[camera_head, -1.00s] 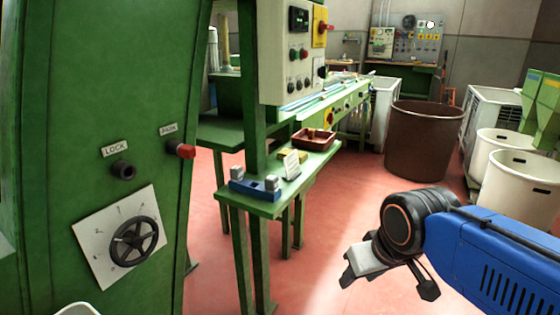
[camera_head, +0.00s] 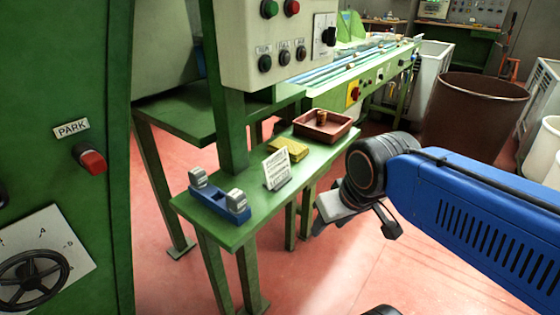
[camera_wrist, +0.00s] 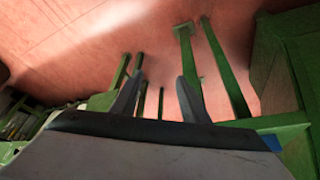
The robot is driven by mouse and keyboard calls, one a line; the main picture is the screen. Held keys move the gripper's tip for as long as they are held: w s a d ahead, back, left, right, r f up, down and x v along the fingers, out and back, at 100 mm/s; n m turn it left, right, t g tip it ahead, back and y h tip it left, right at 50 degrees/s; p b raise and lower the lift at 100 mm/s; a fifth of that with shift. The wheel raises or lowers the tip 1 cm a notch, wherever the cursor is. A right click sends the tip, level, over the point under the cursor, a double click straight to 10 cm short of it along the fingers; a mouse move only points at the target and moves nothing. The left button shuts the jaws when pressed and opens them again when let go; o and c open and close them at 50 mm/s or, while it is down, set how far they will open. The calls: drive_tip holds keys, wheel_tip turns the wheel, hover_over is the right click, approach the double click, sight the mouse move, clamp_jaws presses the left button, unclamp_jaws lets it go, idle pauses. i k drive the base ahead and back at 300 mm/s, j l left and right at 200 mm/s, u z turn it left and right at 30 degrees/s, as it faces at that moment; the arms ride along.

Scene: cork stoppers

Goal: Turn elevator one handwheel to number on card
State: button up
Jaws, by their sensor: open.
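A black spoked handwheel (camera_head: 33,281) sits on a white dial plate (camera_head: 72,252) with marks around it, on the green cabinet at the lower left of the head view; the plate is cut off by the frame. A white card (camera_head: 278,168) with small print stands on the green side table; its text is too small to read. My gripper (camera_head: 352,226) hangs at the right of that table, apart from the handwheel and card. In the wrist view its two dark fingers (camera_wrist: 160,98) are spread with nothing between them, above the floor and green table legs.
The green side table (camera_head: 236,238) also holds a blue holder (camera_head: 218,198) with grey blocks, a yellow sponge (camera_head: 290,150) and a red-brown tray (camera_head: 322,128). A red knob (camera_head: 91,160) labelled PARK juts from the cabinet. A brown bin (camera_head: 474,112) stands behind my arm. Red floor is clear in front.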

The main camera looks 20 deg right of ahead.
sight(29, 278)
drive_tip(key=k+l+u, duration=0.1)
drive_tip(key=l+u, duration=0.2)
drive_tip(key=k+l+u, duration=0.1)
drive_tip(key=l+u, duration=0.2)
drive_tip(key=l, duration=0.2)
drive_tip(key=k+l+u, duration=0.25)
drive_tip(key=l, duration=0.15)
drive_tip(key=k+l+u, duration=0.15)
drive_tip(key=l+u, duration=0.15)
